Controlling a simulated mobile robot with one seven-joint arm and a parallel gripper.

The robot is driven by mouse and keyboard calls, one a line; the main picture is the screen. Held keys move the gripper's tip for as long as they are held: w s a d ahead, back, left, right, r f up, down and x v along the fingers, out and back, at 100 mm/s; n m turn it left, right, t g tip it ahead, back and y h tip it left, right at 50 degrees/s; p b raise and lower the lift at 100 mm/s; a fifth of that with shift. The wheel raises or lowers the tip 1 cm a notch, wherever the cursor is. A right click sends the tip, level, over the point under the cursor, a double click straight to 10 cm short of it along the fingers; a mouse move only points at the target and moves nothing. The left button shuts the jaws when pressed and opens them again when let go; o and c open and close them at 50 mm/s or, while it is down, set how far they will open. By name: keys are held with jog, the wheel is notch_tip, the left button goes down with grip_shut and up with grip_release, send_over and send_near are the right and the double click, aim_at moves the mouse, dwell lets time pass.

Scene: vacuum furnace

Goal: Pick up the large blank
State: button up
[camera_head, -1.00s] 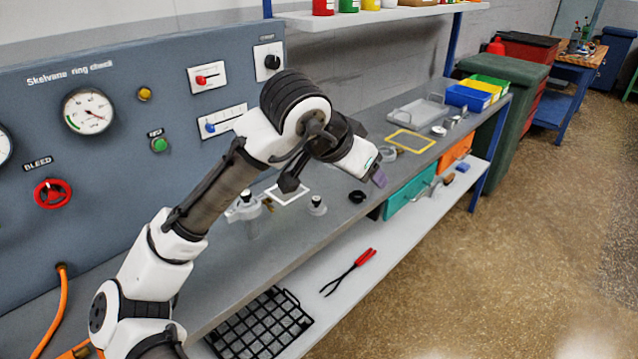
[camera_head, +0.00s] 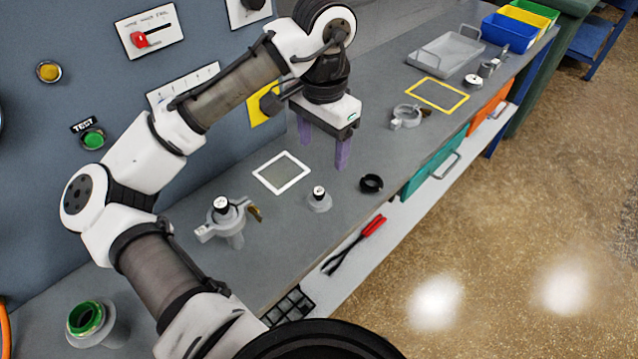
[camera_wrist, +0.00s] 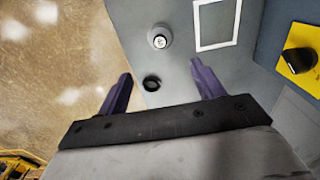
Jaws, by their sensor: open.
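A round grey blank with a white-topped knob (camera_head: 319,201) stands on the bench, left of and nearer than my gripper (camera_head: 324,150). It also shows in the wrist view (camera_wrist: 160,37), beyond the fingertips. I cannot tell for sure which is the large blank. My gripper points down with its purple fingers apart and nothing between them. It is above the bench and touches neither piece.
A white-framed square (camera_head: 282,173), a black ring (camera_head: 371,184) and a clamped fitting (camera_head: 229,221) are near my gripper. The panel (camera_head: 60,110) rises behind.

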send_over(319, 191)
jog(key=f, duration=0.7)
jog(key=shift+d+f+p, duration=0.25)
jog(key=shift+d+p, duration=0.05)
jog(key=f, duration=0.1)
jog(key=f+p, duration=0.1)
jog(key=f, duration=0.2)
jog(key=shift+a, duration=0.35)
jog(key=shift+f, duration=0.6)
jog(key=c, duration=1.1)
